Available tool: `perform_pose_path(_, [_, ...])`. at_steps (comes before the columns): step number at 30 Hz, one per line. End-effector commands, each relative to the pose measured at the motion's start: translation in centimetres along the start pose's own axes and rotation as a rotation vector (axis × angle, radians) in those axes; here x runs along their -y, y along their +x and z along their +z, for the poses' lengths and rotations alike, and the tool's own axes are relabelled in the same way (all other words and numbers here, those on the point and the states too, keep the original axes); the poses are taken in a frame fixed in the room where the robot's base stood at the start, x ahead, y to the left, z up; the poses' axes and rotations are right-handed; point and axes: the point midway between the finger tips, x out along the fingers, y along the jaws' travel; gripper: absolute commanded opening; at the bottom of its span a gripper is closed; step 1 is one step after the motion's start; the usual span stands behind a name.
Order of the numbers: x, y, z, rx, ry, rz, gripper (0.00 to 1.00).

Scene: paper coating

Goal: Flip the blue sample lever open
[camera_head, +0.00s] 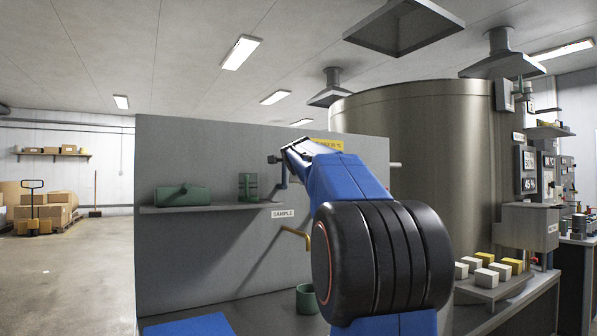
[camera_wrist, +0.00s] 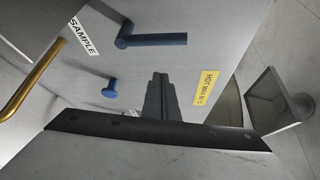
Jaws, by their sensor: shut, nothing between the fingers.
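The blue lever (camera_wrist: 155,40) shows in the wrist view as a short bar with a bent end, mounted on the grey panel (camera_wrist: 190,22). A separate blue knob (camera_wrist: 109,88) stands out from the panel nearby. My gripper (camera_wrist: 158,76) is shut and empty, its fingertips apart from the lever in the picture and a little to the right of the knob. In the head view my gripper (camera_head: 290,152) is near the panel, and a dark blue part (camera_head: 283,173) shows just below it. Whether the fingers touch anything is not clear.
A brass spout (camera_head: 295,234) sticks out below the SAMPLE label (camera_head: 283,213). A green cup (camera_head: 307,298) stands underneath. A shelf (camera_head: 215,208) with green items is at the left. A big steel tank (camera_head: 430,130) stands behind at the right.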

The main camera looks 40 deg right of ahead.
Motion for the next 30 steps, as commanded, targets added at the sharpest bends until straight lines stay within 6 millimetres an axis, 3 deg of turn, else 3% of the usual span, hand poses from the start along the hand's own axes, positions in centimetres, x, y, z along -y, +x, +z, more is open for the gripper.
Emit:
perform_pose_path(6, [-0.3, -3.5, 0.0, 0.001, 0.000, -0.001, 0.00])
perform_pose_path(12, [-0.6, -5.3, -0.1, 0.000, 0.001, 0.000, 0.00])
perform_pose_path(30, [-0.7, -5.8, -0.1, 0.000, 0.001, 0.000, 0.00])
